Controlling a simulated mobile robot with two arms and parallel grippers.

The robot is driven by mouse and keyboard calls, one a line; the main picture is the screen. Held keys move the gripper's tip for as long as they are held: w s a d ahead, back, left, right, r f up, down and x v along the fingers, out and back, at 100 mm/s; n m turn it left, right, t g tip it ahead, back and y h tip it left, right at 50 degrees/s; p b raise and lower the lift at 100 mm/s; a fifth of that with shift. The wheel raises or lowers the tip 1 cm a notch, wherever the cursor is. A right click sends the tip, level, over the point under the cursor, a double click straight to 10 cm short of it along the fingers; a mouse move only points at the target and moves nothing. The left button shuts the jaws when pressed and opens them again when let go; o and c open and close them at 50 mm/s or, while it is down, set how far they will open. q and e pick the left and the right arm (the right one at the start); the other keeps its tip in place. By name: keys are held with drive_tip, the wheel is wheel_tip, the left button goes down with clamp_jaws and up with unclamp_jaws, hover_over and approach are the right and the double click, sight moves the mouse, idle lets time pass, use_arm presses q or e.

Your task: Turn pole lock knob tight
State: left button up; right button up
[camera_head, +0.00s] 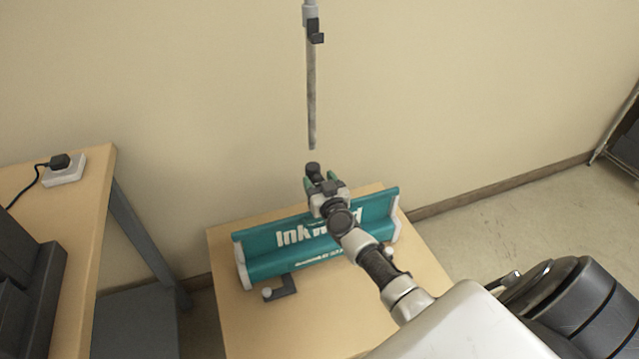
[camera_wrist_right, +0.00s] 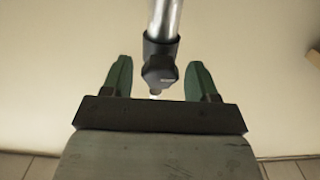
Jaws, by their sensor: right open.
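In the right wrist view the black knob (camera_wrist_right: 159,70) juts from the collar on the silver pole (camera_wrist_right: 165,18). My right gripper (camera_head: 320,181) is open, with its green fingers (camera_wrist_right: 158,76) on either side of the knob. A gap shows on each side, so neither finger touches it. My left gripper is out of view.
A teal Inkwood banner base (camera_head: 285,262) lies on a low wooden table (camera_head: 240,325) under my right arm. A wooden desk (camera_head: 85,210) with a power adapter (camera_head: 64,170) stands left.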

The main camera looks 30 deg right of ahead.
drive_tip(key=shift+c, duration=0.2)
drive_tip(key=c, duration=0.8)
drive_tip(key=shift+c, duration=0.2)
drive_tip(key=shift+m, duration=0.4)
drive_tip(key=m, duration=0.8)
drive_tip(key=m+b, duration=0.1)
drive_tip(key=m, duration=0.7)
drive_tip(key=shift+d+f+m+b, duration=0.2)
drive_tip(key=shift+m+b, duration=0.1)
drive_tip(key=shift+m, duration=0.1)
drive_tip(key=shift+s, duration=0.1)
